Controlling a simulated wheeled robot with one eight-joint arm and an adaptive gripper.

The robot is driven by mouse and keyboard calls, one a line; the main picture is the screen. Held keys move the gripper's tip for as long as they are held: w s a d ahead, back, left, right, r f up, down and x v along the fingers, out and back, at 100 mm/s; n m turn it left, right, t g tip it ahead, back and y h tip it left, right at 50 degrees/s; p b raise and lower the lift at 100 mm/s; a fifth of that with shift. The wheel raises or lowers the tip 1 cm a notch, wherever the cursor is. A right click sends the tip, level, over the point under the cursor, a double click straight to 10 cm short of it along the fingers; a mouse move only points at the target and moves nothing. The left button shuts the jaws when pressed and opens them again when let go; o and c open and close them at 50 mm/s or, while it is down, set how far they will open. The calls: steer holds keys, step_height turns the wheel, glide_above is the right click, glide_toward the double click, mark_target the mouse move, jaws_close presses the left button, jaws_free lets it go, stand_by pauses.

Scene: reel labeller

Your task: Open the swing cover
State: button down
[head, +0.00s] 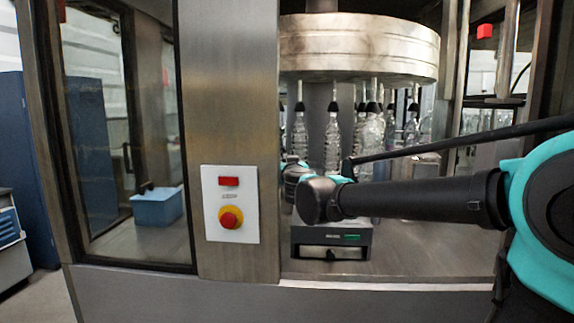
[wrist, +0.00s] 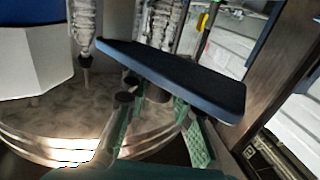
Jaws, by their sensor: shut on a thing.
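A flat dark panel (wrist: 175,78), which looks like the swing cover, crosses the wrist view at a slant. My gripper (wrist: 155,103) has its green fingers on either side of a short dark piece at the panel's near edge. It appears shut on that part of the cover. The exact contact is partly hidden by the fingers and the panel. In the head view my arm reaches in from the right and hides the gripper and the cover. A dark grey unit (head: 331,237) with a small green display stands below my arm's end.
A large round metal drum (head: 360,48) hangs over several clear bottles (head: 332,140) behind my arm. A steel post with a red and yellow stop button (head: 231,218) stands at the left. Framed glass (head: 125,130) lies further left, with a blue bin (head: 157,207) behind it.

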steer(key=c, duration=1.3)
jaws_free()
steer(key=shift+o, duration=0.2)
step_height(320, 180, up, 10)
